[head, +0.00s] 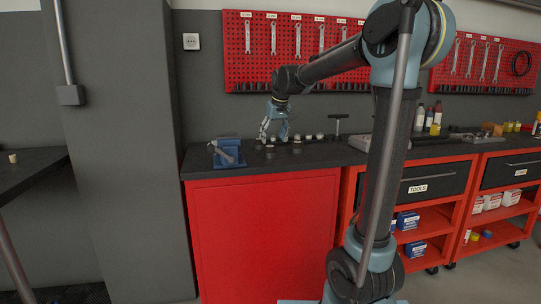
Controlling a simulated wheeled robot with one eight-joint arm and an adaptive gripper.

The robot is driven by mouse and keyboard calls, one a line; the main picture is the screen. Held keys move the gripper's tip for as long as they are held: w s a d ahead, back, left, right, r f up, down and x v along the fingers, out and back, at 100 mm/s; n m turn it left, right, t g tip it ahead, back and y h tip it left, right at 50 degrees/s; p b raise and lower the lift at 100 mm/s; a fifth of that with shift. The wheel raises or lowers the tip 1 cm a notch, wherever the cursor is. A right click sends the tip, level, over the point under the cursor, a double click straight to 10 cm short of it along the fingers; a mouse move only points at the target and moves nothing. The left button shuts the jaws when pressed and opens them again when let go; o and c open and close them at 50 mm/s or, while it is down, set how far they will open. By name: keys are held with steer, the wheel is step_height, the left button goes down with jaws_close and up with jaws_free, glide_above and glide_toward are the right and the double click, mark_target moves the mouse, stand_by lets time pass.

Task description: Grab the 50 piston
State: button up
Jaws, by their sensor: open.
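My gripper (273,136) hangs at the end of my arm over the back part of the black bench top, pointing down. It is open, and nothing shows between its fingers. Several small pale round parts, which look like pistons (296,138), stand in a row on the bench, under and to the right of my gripper. One or more are partly hidden by the fingers. They are too small to read any number, so I cannot tell which one is the 50 piston. I cannot tell whether my fingers touch any of them.
A blue vise (227,153) sits on the bench left of my gripper. A dark T-shaped tool (338,126) stands to the right of the row. A red pegboard (292,50) with wrenches hangs behind.

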mark_target(270, 146)
steer(key=shift+x, duration=3.65)
steer(key=shift+a, duration=0.15)
steer(key=shift+c, duration=0.3)
